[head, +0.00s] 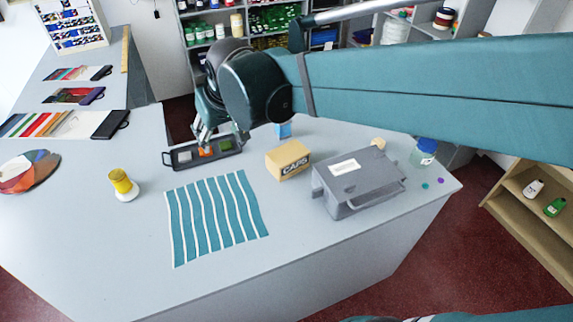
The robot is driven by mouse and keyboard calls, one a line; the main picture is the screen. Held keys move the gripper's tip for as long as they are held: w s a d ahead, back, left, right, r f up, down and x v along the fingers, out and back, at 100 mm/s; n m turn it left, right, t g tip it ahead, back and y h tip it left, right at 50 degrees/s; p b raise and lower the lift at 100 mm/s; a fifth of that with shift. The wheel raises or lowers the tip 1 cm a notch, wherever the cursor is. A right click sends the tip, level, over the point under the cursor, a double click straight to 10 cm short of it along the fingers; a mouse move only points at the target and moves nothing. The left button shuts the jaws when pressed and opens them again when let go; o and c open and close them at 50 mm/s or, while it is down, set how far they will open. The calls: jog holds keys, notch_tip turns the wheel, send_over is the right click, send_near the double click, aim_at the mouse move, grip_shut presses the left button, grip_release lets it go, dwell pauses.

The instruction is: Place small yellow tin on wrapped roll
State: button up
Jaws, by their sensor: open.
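A small yellow tin-like cylinder (121,181) stands at the left of the counter. A white round piece (129,196) shows under it; I cannot tell whether this is a wrapped roll or a base. A small beige cylinder (378,143) is at the back right, partly behind the grey case; I cannot tell whether it is the roll. My gripper (204,139) is open, low over a black tray (179,162) with orange and green pieces in it. It is well to the right of the yellow cylinder. I cannot tell whether the fingers touch the tray.
A striped teal cloth (216,218) lies mid-counter. To its right are a CAPS box (288,160), a blue item (283,130), a grey case (352,180) and a blue-capped jar (423,153). Colour fans (29,171) lie far left. The counter around the yellow cylinder is clear.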

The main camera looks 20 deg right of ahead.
jog(key=s+d+f+m, duration=0.1)
jog(key=s+d+f, duration=0.1)
jog(key=s+d, duration=0.4)
jog(key=s+d+f+m+t+h, duration=0.1)
jog(key=s+d+f, duration=0.1)
jog(key=s+d, duration=0.5)
jog(key=s, duration=0.5)
jog(key=shift+s+d+f, duration=0.25)
jog(key=shift+s, duration=0.05)
